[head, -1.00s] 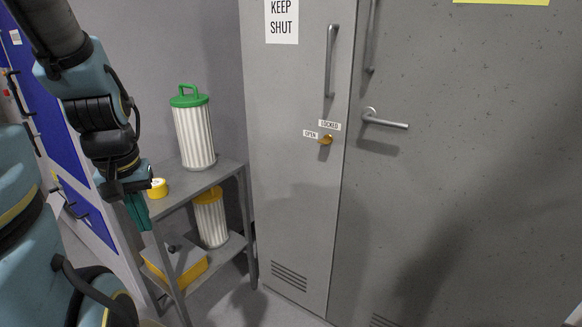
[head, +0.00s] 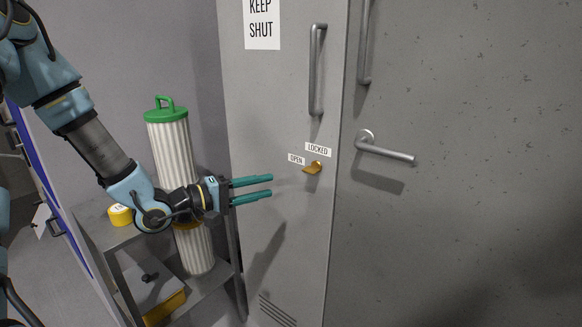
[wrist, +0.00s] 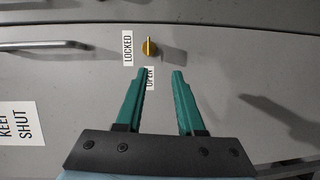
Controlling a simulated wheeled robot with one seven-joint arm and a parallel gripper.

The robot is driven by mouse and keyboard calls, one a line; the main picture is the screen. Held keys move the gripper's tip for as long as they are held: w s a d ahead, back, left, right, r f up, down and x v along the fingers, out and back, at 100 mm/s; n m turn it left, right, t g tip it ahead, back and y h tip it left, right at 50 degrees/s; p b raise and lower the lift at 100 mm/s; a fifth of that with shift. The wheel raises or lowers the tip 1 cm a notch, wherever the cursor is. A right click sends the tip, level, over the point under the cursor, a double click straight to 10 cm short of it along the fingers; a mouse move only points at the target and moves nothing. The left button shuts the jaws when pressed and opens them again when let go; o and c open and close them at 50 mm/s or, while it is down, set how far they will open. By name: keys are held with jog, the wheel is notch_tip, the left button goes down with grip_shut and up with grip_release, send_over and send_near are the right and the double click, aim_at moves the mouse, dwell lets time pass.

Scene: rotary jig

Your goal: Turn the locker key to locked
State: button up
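The locker key (head: 313,168) is a small gold key in the grey locker door. An OPEN label (head: 297,159) is to its left and a LOCKED label (head: 318,149) above it. In the wrist view the key (wrist: 150,47) lines up with the OPEN label (wrist: 150,78), which is partly hidden by a finger. The LOCKED label (wrist: 128,48) is beside it. My gripper (head: 271,186) has two teal fingers, spread apart and empty. It points at the door from the left, short of the key and slightly lower. The fingers also show in the wrist view (wrist: 162,73).
The locker door has a vertical handle (head: 317,70) above the key. A lever handle (head: 385,148) sticks out from the grey door at right. A grey shelf cart (head: 112,243) with a green-lidded striped canister (head: 173,145) stands left, behind my arm.

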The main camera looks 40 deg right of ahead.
jog(key=s+d+r+p, duration=0.1)
jog(key=s+d+p, duration=0.1)
jog(key=d, duration=0.9)
jog(key=shift+g+h+p, duration=0.35)
jog(key=shift+g+h, duration=0.05)
jog(key=shift+d+r, duration=0.1)
grip_shut()
